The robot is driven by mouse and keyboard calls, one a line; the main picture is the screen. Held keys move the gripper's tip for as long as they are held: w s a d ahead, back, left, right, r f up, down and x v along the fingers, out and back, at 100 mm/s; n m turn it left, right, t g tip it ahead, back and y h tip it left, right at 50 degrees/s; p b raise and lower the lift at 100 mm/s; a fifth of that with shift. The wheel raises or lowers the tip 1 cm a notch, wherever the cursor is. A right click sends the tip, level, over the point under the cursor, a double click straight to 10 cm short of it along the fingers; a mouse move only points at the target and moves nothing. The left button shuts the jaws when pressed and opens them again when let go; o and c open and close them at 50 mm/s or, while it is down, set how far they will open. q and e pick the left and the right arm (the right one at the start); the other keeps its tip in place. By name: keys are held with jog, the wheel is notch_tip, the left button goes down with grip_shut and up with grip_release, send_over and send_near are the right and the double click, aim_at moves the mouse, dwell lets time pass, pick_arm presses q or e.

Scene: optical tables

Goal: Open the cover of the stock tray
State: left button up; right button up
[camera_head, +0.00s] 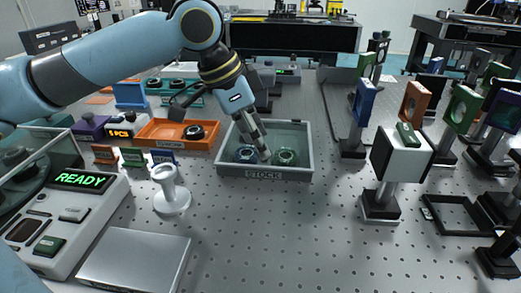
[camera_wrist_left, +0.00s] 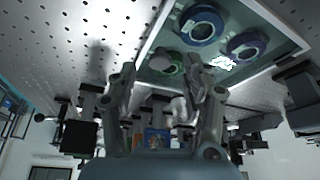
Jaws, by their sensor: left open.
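The stock tray (camera_head: 264,175) is a grey box with a STOCK label on its front wall, in the middle of the head view. Ring-shaped parts show inside, one dark blue (camera_head: 246,154) and one green (camera_head: 285,157). The left wrist view shows a blue ring (camera_wrist_left: 202,25), a purple ring (camera_wrist_left: 246,45) and a green one. A greenish see-through tint lies over the tray, but I cannot clearly make out the cover's edges or handle. My left gripper (camera_head: 265,157) points down over the tray's middle.
An orange tray (camera_head: 178,143) with dark parts stands to the left of the stock tray. A white stand (camera_head: 171,190) and a READY console (camera_head: 62,222) are at front left. Optic mounts, including a white cube (camera_head: 400,155), stand at right. The front middle is clear.

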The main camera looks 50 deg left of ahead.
pick_arm(q)
jog(key=shift+x, duration=1)
grip_shut()
